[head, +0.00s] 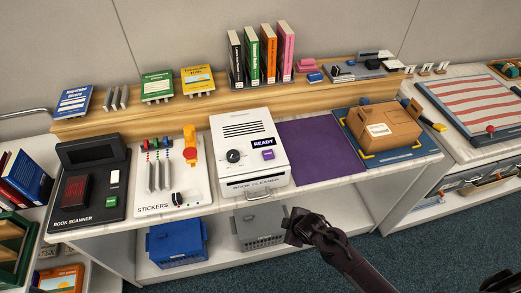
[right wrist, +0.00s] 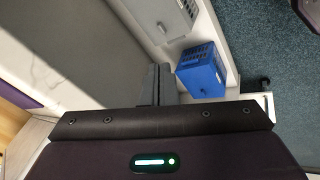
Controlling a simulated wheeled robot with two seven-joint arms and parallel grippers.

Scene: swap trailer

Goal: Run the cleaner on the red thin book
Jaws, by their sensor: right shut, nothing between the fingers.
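The book cleaner (head: 249,150) is a white machine on the counter, with a dark knob, a purple button, a sign reading READY and a front handle. Its inside is hidden. An orange-red book (head: 267,53) stands upright in the rack at the back, between a green and a pink book. My right gripper (head: 294,228) is shut and empty, in front of the counter, below and right of the cleaner. It also shows shut in the right wrist view (right wrist: 157,84). My left gripper is out of view.
A purple mat (head: 317,145) lies bare right of the cleaner. A cardboard box (head: 383,127) sits beyond it. A book scanner (head: 88,185) and sticker board (head: 172,175) stand left. Blue (head: 178,241) and grey (head: 261,226) crates sit on the lower shelf.

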